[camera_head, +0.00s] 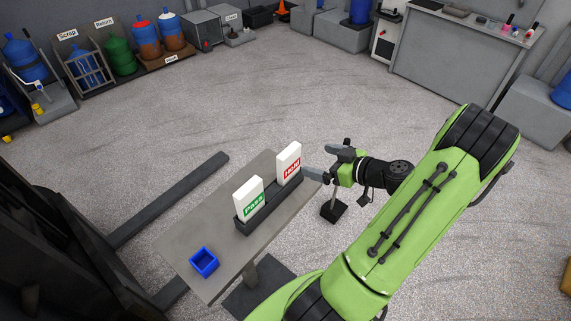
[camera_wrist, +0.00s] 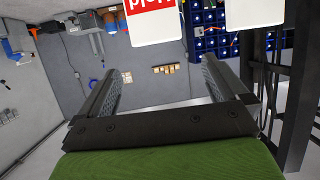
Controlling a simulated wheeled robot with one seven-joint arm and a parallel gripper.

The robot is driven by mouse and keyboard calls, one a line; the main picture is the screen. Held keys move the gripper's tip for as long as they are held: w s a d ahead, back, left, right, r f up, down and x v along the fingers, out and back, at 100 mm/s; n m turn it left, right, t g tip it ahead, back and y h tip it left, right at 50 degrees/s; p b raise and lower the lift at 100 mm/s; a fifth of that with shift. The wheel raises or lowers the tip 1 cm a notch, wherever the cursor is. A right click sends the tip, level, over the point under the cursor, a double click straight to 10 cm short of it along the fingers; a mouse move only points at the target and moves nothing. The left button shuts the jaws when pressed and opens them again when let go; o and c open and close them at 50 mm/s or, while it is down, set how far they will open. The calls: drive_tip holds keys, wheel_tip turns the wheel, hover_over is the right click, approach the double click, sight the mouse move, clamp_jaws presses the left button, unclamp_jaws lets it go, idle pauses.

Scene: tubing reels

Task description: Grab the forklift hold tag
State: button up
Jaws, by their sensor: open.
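The Hold tag (camera_head: 289,163) is a white upright block with a red label. It stands in the far end of a black holder (camera_head: 270,205) on a small grey table. The Pass tag (camera_head: 249,198), white with a green label, stands in the same holder. My gripper (camera_head: 317,160) is open, just right of the Hold tag. In the wrist view, the Hold tag (camera_wrist: 153,28) appears upside down, cut off at the top, beyond the spread fingertips of my gripper (camera_wrist: 159,68). Nothing is between the fingers. Whether a finger touches the tag cannot be told.
A blue open box (camera_head: 204,262) sits on the near end of the grey table (camera_head: 190,235). Dark forklift forks (camera_head: 170,200) lie left of the table. Bins and drums line the back wall, with a workbench (camera_head: 465,45) at the back right. The floor between is clear.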

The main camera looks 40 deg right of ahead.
sight(292, 152)
drive_tip(key=x, duration=0.6)
drive_tip(key=shift+w+d+p, duration=0.15)
drive_tip(key=shift+d+p, duration=0.2)
drive_tip(key=shift+p, duration=0.05)
drive_tip(key=p+x, duration=0.1)
drive_tip(key=x, duration=0.3)
drive_tip(key=shift+w+a+p, duration=0.2)
drive_tip(key=shift+w+p, duration=0.15)
drive_tip(key=shift+p, duration=0.05)
drive_tip(key=shift+w+f, duration=0.25)
drive_tip(key=shift+w, duration=0.05)
drive_tip(key=shift+s, duration=0.2)
drive_tip(key=shift+c, duration=1.3)
drive_tip(key=c, duration=0.8)
